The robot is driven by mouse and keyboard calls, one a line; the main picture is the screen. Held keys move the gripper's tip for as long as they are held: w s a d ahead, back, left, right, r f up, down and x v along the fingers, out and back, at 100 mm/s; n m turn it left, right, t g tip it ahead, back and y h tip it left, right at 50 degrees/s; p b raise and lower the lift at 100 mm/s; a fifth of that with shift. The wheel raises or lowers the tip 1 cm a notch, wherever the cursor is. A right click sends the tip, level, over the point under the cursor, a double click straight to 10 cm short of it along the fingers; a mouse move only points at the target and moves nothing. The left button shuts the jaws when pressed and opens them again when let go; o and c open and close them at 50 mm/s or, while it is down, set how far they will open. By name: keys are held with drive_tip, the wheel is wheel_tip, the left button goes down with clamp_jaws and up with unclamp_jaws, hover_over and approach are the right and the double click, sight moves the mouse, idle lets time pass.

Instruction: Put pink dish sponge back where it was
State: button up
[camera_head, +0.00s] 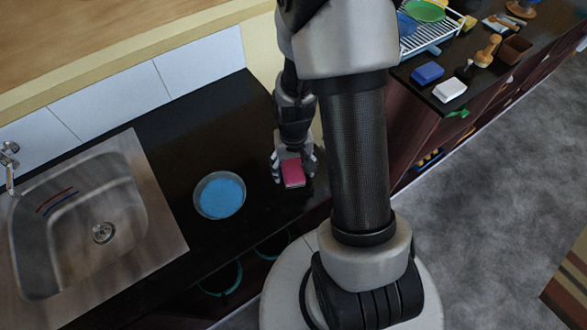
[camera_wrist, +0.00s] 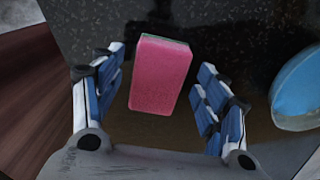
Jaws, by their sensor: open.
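The pink dish sponge (camera_head: 293,173) shows at my gripper over the black counter, just right of a round blue dish. In the wrist view the pink sponge (camera_wrist: 160,76) stands out between the two blue-padded fingers, with a thin green layer along its top edge. My gripper (camera_wrist: 157,95) is open, with a gap visible on each side of the sponge. In the head view my gripper (camera_head: 293,174) points down at the counter's right end. I cannot tell whether the sponge rests on the counter.
The blue dish (camera_head: 220,196) sits left of my gripper; it also shows in the wrist view (camera_wrist: 299,92). A steel sink (camera_head: 158,208) is further left. Across a gap, another counter holds a blue sponge (camera_head: 427,73), a white sponge (camera_head: 449,91), brushes and a dish rack (camera_head: 432,35).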

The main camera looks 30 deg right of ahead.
wheel_tip(320, 180, up, 10)
drive_tip(key=p, duration=0.3)
wheel_tip(320, 180, up, 13)
drive_tip(key=n+t, duration=0.2)
hover_over(293, 172)
drive_tip(key=s+a, duration=0.3)
drive_tip(key=a, duration=0.2)
drive_tip(key=s+a+r+n+t, duration=0.2)
drive_tip(key=s+a+r, duration=0.3)
drive_tip(key=s+r, duration=0.3)
drive_tip(key=shift+s+r+t, duration=0.2)
drive_tip(key=shift+s+t, duration=0.1)
drive_tip(key=shift+s, duration=0.3)
